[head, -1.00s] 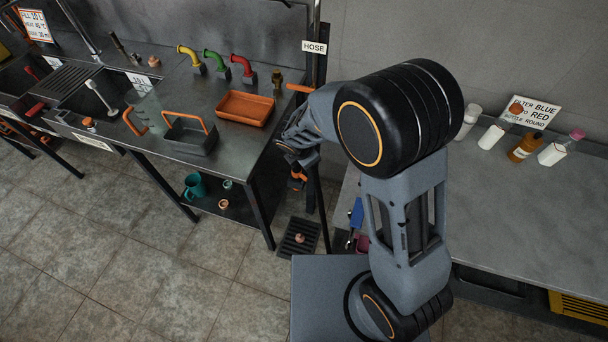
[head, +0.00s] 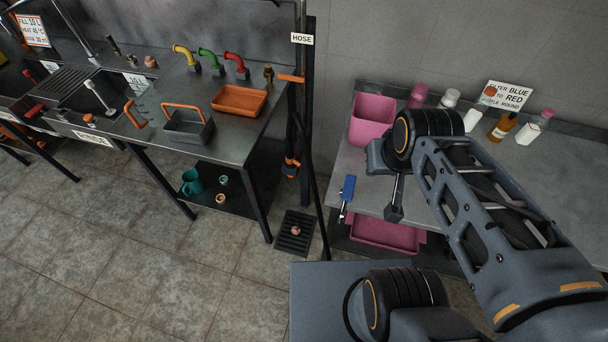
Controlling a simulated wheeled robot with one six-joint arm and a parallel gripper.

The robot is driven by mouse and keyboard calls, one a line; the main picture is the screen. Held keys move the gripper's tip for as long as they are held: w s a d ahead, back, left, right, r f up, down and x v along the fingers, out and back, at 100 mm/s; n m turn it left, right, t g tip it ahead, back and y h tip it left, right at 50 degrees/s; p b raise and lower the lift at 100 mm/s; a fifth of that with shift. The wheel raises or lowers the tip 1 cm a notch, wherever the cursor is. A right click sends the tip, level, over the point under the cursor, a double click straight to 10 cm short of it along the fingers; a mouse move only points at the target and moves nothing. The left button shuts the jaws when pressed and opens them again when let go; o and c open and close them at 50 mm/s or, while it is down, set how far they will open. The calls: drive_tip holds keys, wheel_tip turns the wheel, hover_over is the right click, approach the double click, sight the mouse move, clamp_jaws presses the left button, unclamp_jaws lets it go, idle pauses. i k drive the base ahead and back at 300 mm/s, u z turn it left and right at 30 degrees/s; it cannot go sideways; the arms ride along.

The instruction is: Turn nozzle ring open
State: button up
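The hose (head: 298,130) hangs as a dark line along a black post under a "HOSE" sign. Its dark nozzle with an orange ring (head: 291,163) hangs low beside the right end of the steel sink table. The ring is too small here to tell how it is turned. My gripper (head: 395,212) is at the right, over the front edge of the grey counter and well apart from the nozzle. Its fingers are too small and partly hidden to tell open from shut.
An orange lever (head: 291,78) sticks out by the post. A floor drain (head: 295,232) lies below. A pink bin (head: 372,120), bottles (head: 502,126) and a blue-handled item (head: 348,188) are near my arm. The tiled floor at left is clear.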

sight(291, 161)
drive_tip(key=k, duration=0.15)
drive_tip(key=z, duration=1.9)
drive_tip(key=i, duration=0.8)
drive_tip(key=u, duration=4)
